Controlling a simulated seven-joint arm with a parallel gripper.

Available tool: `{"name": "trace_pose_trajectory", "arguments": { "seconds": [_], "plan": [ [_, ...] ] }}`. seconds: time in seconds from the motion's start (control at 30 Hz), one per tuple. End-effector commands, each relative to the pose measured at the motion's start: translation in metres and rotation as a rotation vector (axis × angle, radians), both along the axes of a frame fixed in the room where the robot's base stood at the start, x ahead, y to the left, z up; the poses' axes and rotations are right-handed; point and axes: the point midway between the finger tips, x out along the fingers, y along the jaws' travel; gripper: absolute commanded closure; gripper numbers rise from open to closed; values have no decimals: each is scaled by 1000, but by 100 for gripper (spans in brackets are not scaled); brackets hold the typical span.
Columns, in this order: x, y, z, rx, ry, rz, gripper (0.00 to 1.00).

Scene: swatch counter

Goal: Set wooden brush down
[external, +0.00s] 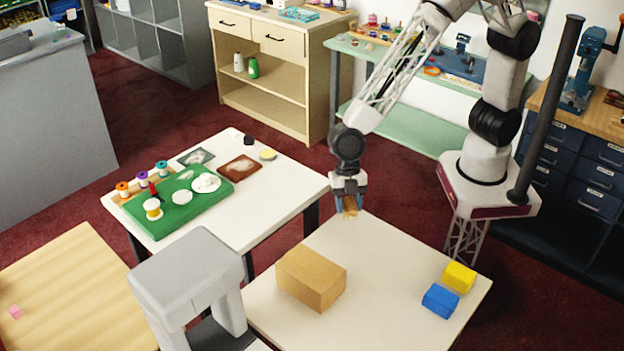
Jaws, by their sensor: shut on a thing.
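My gripper (350,201) hangs pointing down above the back edge of the pale table (390,310). It is shut on the wooden brush (350,207), a small tan-brown piece showing between and below the fingers. Most of the brush is hidden by the fingers. It looks held above the table edge, but I cannot tell the exact gap.
A cardboard-coloured box (311,279), a yellow block (459,277) and a blue block (440,300) sit on the pale table. A white table (258,208) with a green board (178,203) stands at left. A grey stand (188,268) rises in front. The pale table's middle is clear.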

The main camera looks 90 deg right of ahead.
Motion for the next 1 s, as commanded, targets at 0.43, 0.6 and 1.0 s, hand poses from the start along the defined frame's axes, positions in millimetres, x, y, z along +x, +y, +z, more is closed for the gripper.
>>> {"name": "trace_pose_trajectory", "arguments": {
  "seconds": [0.43, 0.6, 1.0],
  "plan": [
    [-120, 55, -15, 5, 6, 381, 83],
    [-162, 67, -21, 11, 10, 516, 83],
    [-211, 77, -26, 23, 13, 673, 83]
  ]
}}
